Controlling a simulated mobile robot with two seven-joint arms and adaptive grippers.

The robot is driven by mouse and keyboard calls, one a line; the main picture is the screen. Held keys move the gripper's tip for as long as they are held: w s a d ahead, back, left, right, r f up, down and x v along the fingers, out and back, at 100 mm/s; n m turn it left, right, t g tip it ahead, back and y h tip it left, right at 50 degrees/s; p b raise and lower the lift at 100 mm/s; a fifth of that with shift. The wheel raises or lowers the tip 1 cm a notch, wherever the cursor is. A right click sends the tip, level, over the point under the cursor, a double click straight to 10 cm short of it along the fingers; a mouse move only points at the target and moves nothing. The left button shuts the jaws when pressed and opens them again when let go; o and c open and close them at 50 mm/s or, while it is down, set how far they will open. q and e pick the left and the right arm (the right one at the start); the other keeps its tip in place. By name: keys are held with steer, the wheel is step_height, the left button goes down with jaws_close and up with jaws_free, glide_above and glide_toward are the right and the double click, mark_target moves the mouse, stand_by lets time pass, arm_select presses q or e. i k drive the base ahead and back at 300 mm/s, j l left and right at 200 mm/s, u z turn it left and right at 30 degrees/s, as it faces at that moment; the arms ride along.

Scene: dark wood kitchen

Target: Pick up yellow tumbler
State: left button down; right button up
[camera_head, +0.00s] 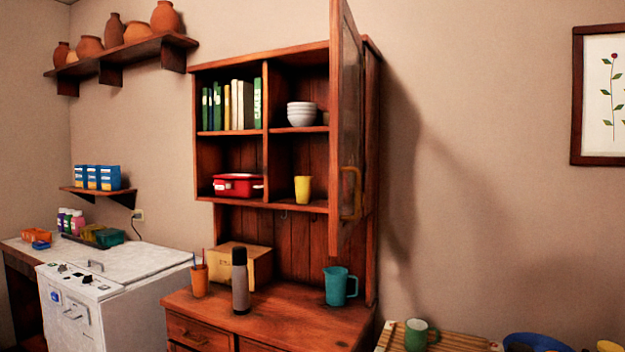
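The yellow tumbler (303,190) stands upright on the lower right shelf of the wooden cabinet (230,204). The glazed cabinet door (347,120) on the right is swung open, so the tumbler is in plain sight from the front. Neither of my grippers shows in the head view.
A red pot (238,185) sits left of the divider and white bowls (301,114) on the shelf above. The counter below holds a grey flask (240,280), a teal jug (337,286), a box (262,262) and an orange cup (200,281). The open door juts forward.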

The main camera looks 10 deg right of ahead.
mark_target(303, 184)
steer(key=j+z, duration=0.15)
steer(key=z, duration=1)
steer(key=j+z, duration=0.8)
steer(key=k+j+z, duration=0.1)
steer(key=j, duration=0.25)
steer(key=k+j+z, duration=0.15)
steer(key=j, duration=0.2)
steer(key=k+j+z, duration=0.1)
steer(key=j, duration=0.25)
